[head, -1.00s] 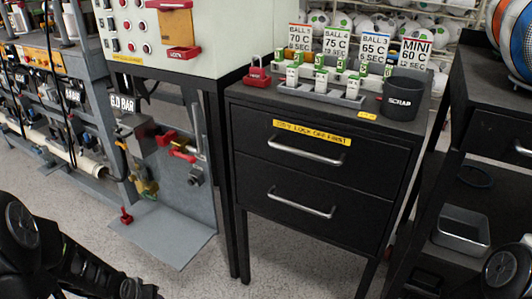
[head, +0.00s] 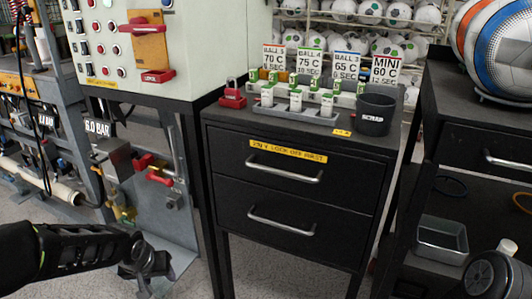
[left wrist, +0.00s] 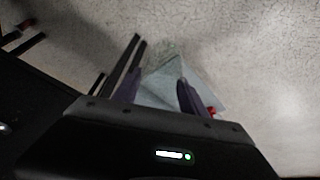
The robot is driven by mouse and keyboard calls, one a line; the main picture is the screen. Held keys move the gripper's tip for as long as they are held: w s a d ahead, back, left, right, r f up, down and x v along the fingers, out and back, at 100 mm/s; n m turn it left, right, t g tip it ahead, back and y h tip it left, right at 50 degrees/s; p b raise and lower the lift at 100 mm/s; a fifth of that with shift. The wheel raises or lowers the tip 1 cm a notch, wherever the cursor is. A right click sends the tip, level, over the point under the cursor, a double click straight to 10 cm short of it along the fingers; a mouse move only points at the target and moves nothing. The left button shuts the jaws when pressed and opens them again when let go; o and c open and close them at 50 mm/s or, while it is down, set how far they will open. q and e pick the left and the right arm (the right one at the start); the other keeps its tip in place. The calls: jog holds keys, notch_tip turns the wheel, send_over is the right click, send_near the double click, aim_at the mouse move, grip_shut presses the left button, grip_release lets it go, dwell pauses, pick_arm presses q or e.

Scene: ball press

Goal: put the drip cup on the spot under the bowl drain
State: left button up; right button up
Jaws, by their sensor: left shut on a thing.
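My left gripper (head: 150,266) is low at the left of the head view, in front of the grey plate (head: 172,252) under the press pipework. It is shut on a small grey thing, which may be the drip cup; its shape is unclear. In the left wrist view the two fingers (left wrist: 158,92) stand apart, with the pale plate (left wrist: 172,75) beyond them; the held thing is not clear there. A brass valve (head: 122,208) hangs above the plate. I cannot make out the bowl drain or a marked spot.
A black drawer cabinet (head: 290,183) stands right of the press, carrying a scrap cup (head: 373,115) and a red padlock (head: 232,95). A metal pan (head: 441,240) sits on the right-hand rack's lower shelf. Dark legs (head: 205,215) stand right of the plate.

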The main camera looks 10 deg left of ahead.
pick_arm(q)
jog(key=w+d+r+m+h, duration=0.1)
jog(key=w+d+r+m, duration=0.15)
jog(key=d+r, duration=0.45)
jog(key=w+d+r+m, duration=0.1)
jog(key=w+d+r, duration=0.35)
jog(key=d, duration=0.35)
notch_tip(320, 180, up, 18)
jog(key=s+p, duration=0.2)
jog(key=p, duration=2.5)
jog(key=shift+r, duration=0.2)
pick_arm(e)
notch_tip(320, 180, up, 27)
jog(key=s+a, duration=0.1)
jog(key=shift+s+a, duration=0.2)
pick_arm(q)
jog(key=shift+s+d, duration=0.1)
pick_arm(e)
jog(key=shift+c, duration=0.3)
